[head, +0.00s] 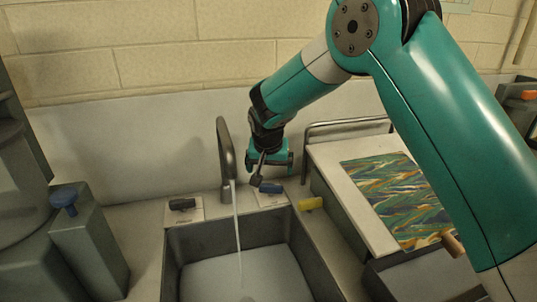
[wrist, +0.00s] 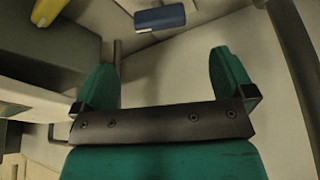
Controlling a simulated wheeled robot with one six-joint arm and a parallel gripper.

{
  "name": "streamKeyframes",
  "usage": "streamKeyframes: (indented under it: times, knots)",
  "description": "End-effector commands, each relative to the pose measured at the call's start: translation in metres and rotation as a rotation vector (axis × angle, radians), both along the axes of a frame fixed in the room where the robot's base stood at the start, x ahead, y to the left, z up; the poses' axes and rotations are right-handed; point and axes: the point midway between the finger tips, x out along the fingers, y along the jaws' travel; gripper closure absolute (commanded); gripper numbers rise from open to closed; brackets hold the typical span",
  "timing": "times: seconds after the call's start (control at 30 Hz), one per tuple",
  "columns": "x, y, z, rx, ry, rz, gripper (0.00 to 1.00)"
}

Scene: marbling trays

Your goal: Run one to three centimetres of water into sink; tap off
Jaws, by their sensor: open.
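The grey sink (head: 178,260) stands at the bottom centre of the head view. A thin pale stream (head: 237,225) of water runs from the dark tap (head: 226,150) into it. A pale, flat surface (head: 215,280) shows inside; I cannot tell the water's depth. A black lever (head: 182,204) sits left of the tap and a blue lever (head: 271,188) right of it, each on a pale plate. My gripper (head: 270,172) is open and empty, just above and behind the blue lever. In the wrist view the blue lever (wrist: 160,17) lies beyond the open fingers (wrist: 164,70).
A yellow handle (head: 310,203) is at the sink's right edge; it also shows in the wrist view (wrist: 48,12). A tray with a marbled sheet (head: 400,195) and a metal rail (head: 345,124) stand to the right. A blue knob (head: 63,196) tops a grey block at left.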

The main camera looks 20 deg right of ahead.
Motion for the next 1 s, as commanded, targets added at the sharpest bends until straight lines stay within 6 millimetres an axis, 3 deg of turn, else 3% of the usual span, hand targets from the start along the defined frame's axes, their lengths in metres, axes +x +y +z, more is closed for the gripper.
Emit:
streamKeyframes:
  times: [0.2, 0.4, 1.0]
  knots:
    - [-0.017, 0.008, 0.045, 0.001, -0.003, 0.001, 0.00]
    - [-0.025, 0.011, 0.066, 0.000, -0.001, 0.000, 0.00]
    - [-0.027, 0.011, 0.070, 0.000, 0.000, 0.000, 0.00]
